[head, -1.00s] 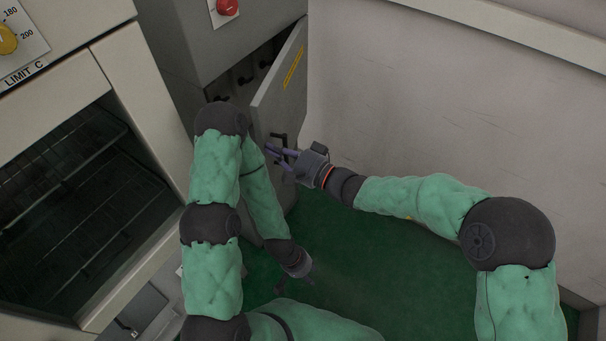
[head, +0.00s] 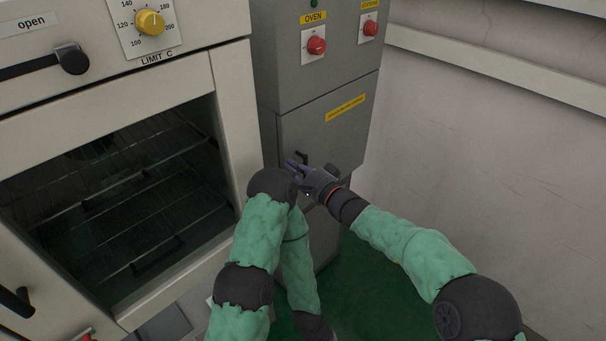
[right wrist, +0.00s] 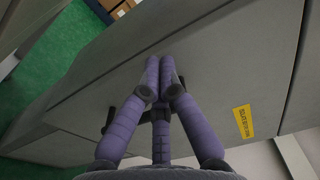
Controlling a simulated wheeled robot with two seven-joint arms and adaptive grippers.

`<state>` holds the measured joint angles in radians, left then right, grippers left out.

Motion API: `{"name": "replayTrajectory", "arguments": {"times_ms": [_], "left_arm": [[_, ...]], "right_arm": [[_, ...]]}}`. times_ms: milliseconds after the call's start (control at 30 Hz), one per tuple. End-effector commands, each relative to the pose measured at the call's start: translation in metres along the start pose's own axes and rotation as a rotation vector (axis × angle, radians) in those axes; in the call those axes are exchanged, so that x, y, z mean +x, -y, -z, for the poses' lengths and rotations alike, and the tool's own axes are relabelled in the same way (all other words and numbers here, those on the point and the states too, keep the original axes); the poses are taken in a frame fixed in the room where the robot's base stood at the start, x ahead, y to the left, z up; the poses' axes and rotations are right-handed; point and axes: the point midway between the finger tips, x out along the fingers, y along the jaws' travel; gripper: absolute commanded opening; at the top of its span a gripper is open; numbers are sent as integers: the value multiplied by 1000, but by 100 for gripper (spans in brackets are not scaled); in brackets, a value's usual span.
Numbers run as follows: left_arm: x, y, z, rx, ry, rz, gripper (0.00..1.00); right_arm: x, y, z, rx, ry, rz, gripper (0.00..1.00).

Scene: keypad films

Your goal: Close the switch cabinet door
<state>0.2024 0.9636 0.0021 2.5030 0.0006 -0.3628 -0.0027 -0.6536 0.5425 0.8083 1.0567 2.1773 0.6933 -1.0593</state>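The switch cabinet door (head: 330,132) is the grey lower panel with a yellow label on the grey cabinet (head: 313,85). In the head view it looks flush with the cabinet front or nearly so; my arms hide its lower left part. In the right wrist view the purple fingers (right wrist: 163,75) are together at the tips, against or very close to the grey door face (right wrist: 215,75), holding nothing visible. My left arm hangs low; its gripper is beyond the bottom edge.
An oven (head: 231,130) with a dark interior and wire racks stands to the left of the cabinet. Red switches (head: 316,46) are on the cabinet's upper part. A pale wall (head: 470,160) is on the right. Green floor (head: 375,300) is free below.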

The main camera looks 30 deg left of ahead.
Motion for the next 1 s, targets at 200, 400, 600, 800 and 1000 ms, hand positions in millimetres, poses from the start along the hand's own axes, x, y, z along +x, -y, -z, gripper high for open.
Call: {"name": "replayTrajectory", "arguments": {"times_ms": [200,400,600,800,1000], "left_arm": [[0,0,0,0,1,0,40],[0,0,0,0,1,0,40],[0,0,0,0,1,0,40],[0,0,0,0,1,0,40],[0,0,0,0,1,0,40]], "right_arm": [[-20,1,1,-1,-2,0,0],[-51,1,2,0,-3,1,0],[-83,1,2,1,-4,1,0],[-107,0,2,1,-4,1,0],[-118,-1,1,1,-2,0,0]]}}
